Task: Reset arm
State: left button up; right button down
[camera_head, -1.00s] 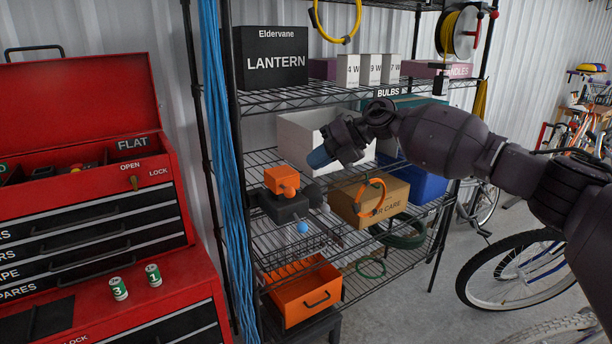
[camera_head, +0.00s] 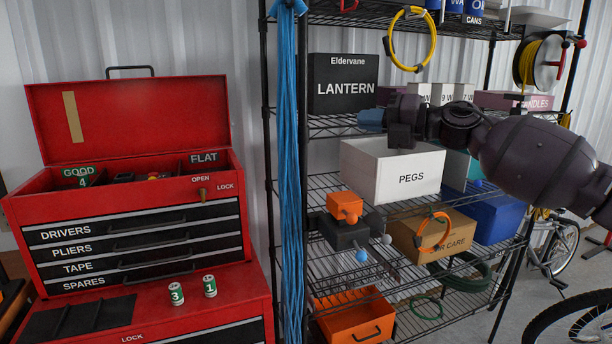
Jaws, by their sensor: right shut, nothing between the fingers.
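My right arm (camera_head: 530,155) comes in from the right in front of the shelving rack. My right gripper (camera_head: 371,119) has bluish fingers and points left, shut and empty. It shows in front of the shelf edge below the black LANTERN box (camera_head: 343,88) and above the white PEGS box (camera_head: 392,172). I cannot tell how far it is from the shelf. My left gripper is not in view.
The wire rack (camera_head: 318,127) holds an orange-and-black device (camera_head: 345,208), a brown CAR CARE box (camera_head: 433,236) and an orange bin (camera_head: 354,320). A red tool chest (camera_head: 130,214) stands left, with two batteries (camera_head: 193,290) on its lower ledge. Bicycles stand at right.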

jog(key=s+d+f+m+t+h, duration=0.2)
jog(key=s+f+m+t+h, duration=0.15)
jog(key=f+m, duration=0.65)
jog(key=s+d+f+m+t+h, duration=0.2)
jog(key=s+f+m+t+h, duration=0.15)
jog(key=f+m, duration=0.65)
jog(key=s+d+f+m+t+h, duration=0.3)
jog(key=f+m, duration=0.4)
jog(key=f, duration=0.6)
jog(key=s+d+f+m+g+h, duration=0.2)
jog(key=s+d+f+m+h, duration=0.1)
jog(key=s+f, duration=0.9)
jog(key=s+d+f+m+g+h, duration=0.3)
jog(key=s+f, duration=0.9)
jog(key=s, duration=0.4)
jog(key=shift+s+d+f+m+g, duration=0.3)
jog(key=shift+d+m, duration=0.55)
jog(key=shift+m, duration=0.35)
jog(key=shift+w, duration=0.1)
